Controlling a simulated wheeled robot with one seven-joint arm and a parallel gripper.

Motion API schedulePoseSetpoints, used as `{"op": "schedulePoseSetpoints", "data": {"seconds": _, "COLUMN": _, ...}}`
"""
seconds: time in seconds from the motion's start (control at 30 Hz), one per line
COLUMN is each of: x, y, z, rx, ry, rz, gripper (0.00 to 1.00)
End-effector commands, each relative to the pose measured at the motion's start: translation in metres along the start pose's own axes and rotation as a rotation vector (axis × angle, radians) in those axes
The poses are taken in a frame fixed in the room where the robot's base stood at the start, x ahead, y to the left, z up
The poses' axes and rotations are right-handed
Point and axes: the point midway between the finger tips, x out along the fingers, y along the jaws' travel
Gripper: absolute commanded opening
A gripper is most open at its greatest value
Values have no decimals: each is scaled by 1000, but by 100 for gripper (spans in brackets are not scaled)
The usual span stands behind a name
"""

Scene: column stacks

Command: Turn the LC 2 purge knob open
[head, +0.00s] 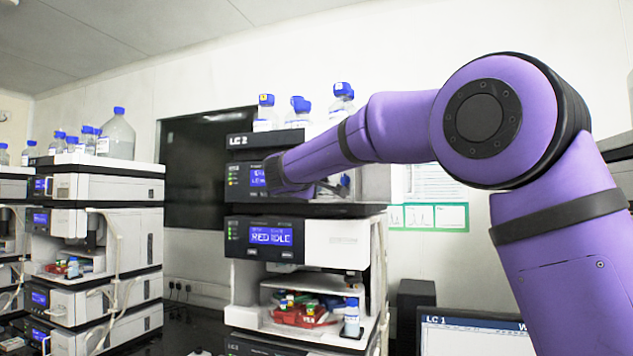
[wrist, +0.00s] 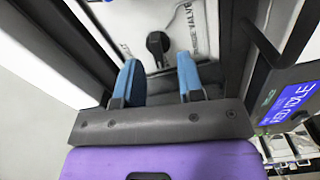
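The LC 2 stack (head: 238,140) stands in the middle of the head view, with its label on the top module. In the wrist view a black knob (wrist: 157,44) sits on a white panel printed "PURGE VALVE". My gripper (wrist: 158,68) has two blue fingers spread apart and empty, pointing at the panel. The knob lies between and just beyond the fingertips, and I see no contact.
Blue-capped bottles (head: 299,110) stand on top of the stack. Another instrument stack (head: 107,185) is at left, and a monitor (head: 470,335) is at lower right.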

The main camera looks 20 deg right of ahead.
Motion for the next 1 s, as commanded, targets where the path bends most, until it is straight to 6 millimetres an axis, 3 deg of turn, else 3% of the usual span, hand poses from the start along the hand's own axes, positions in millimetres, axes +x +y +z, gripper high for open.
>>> {"op": "schedulePoseSetpoints", "data": {"seconds": 0.3, "x": -60, "y": 0, "z": 0, "rx": 0, "ry": 4, "rz": -1, "gripper": 35}}
{"op": "schedulePoseSetpoints", "data": {"seconds": 0.5, "x": -86, "y": 0, "z": 0, "rx": -1, "ry": 3, "rz": -1, "gripper": 35}}
{"op": "schedulePoseSetpoints", "data": {"seconds": 1.0, "x": -94, "y": -1, "z": 0, "rx": -1, "ry": 2, "rz": -1, "gripper": 35}}
